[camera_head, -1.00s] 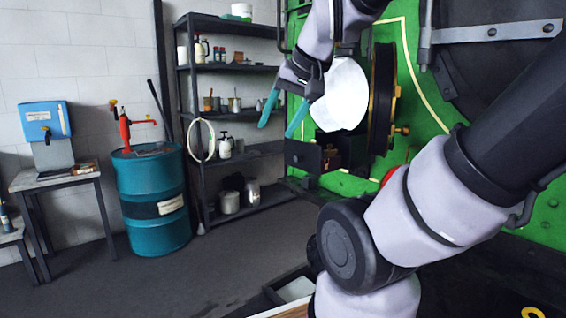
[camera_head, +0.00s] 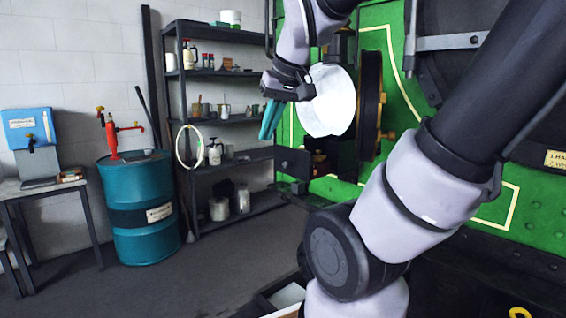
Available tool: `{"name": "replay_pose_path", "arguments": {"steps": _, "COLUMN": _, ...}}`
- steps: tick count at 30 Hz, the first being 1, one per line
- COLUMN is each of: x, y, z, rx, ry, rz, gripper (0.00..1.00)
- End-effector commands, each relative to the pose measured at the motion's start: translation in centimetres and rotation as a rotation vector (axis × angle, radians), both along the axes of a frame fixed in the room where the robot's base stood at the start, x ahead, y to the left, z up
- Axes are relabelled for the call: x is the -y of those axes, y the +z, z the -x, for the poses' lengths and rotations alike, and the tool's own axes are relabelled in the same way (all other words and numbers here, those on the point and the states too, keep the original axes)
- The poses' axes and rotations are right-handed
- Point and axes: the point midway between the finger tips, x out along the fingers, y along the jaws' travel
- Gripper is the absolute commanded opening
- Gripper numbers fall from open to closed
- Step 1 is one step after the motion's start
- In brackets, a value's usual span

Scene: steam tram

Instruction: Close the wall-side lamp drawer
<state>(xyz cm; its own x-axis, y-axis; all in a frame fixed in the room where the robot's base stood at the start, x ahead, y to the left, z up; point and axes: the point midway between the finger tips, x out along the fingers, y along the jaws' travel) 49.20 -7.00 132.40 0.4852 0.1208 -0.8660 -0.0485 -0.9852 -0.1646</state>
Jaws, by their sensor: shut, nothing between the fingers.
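The green tram front (camera_head: 384,48) carries a lamp with a round white disc (camera_head: 327,101) and a dark ring-shaped rim (camera_head: 370,105) beside it. Below the disc, a dark drawer-like box with a small knob (camera_head: 292,162) stands out from the green front toward the shelf side. Its inside is mostly in shadow, and I cannot tell how far out it is. My gripper (camera_head: 270,120), with teal fingers, is shut and empty. It hangs left of the disc and above the dark box, apparently apart from the box.
A dark shelf rack (camera_head: 232,118) with bottles, cans and a pale hoop stands against the wall. A teal drum (camera_head: 140,200) with a red pump and a small table with a blue box (camera_head: 30,128) stand left. The floor (camera_head: 190,285) in front is clear.

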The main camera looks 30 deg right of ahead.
Motion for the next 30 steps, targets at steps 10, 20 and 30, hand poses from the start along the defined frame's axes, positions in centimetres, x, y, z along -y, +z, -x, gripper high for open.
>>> {"name": "replay_pose_path", "arguments": {"steps": 10, "x": 3.4, "y": -3.7, "z": -10.5, "rx": -0.298, "ry": 0.794, "rz": 0.621, "gripper": 0.0}}
{"name": "replay_pose_path", "arguments": {"steps": 20, "x": 4.2, "y": -6.9, "z": -20.5, "rx": -0.664, "ry": 1.492, "rz": 1.101, "gripper": 0.0}}
{"name": "replay_pose_path", "arguments": {"steps": 30, "x": 4.5, "y": -8.0, "z": -23.4, "rx": -0.797, "ry": 1.682, "rz": 1.221, "gripper": 0.0}}
